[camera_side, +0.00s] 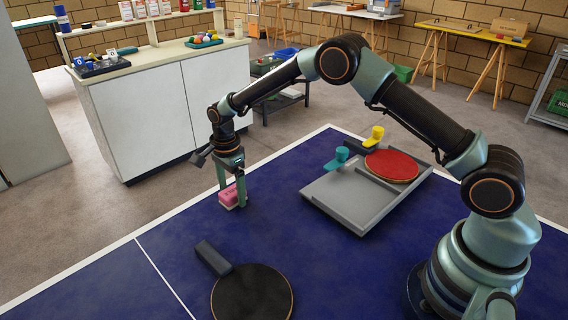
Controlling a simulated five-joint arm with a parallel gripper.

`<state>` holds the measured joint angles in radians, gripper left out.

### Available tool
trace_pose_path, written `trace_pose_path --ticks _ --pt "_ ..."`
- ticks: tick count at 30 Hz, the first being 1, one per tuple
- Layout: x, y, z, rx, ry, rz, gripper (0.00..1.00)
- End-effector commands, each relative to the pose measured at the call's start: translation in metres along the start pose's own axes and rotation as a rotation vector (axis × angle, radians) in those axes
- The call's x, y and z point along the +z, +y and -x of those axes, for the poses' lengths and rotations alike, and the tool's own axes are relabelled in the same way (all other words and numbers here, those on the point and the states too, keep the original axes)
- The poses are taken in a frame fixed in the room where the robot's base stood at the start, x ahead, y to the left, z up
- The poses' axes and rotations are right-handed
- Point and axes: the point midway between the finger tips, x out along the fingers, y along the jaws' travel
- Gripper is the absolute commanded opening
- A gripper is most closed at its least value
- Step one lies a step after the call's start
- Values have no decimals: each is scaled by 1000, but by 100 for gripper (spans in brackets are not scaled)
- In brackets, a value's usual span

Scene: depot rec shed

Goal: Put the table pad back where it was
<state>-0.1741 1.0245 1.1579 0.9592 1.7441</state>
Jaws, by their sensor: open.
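The table pad looks to be the small pink block with a pale underside (228,196), at the left of the blue table. It appears to rest on the table top near the white edge line. My gripper (232,198) points down over it, open, with one finger on each side of the pad. Whether the fingers touch it I cannot tell. Part of the pad is hidden behind the nearer finger.
A black paddle (252,294) lies near the front. The table between them is clear. A white cabinet (150,120) stands beyond the table.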

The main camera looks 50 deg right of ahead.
Motion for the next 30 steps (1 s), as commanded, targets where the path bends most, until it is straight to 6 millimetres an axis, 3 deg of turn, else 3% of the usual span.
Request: trace_pose_path --ticks 13,23,26,30 --pt "0 -1 86 -5 -1 0 84" --pt "-1 1 119 -6 -1 12 84" --pt "-6 6 135 -26 -3 69 84" --pt "-19 23 172 -81 -2 230 84"
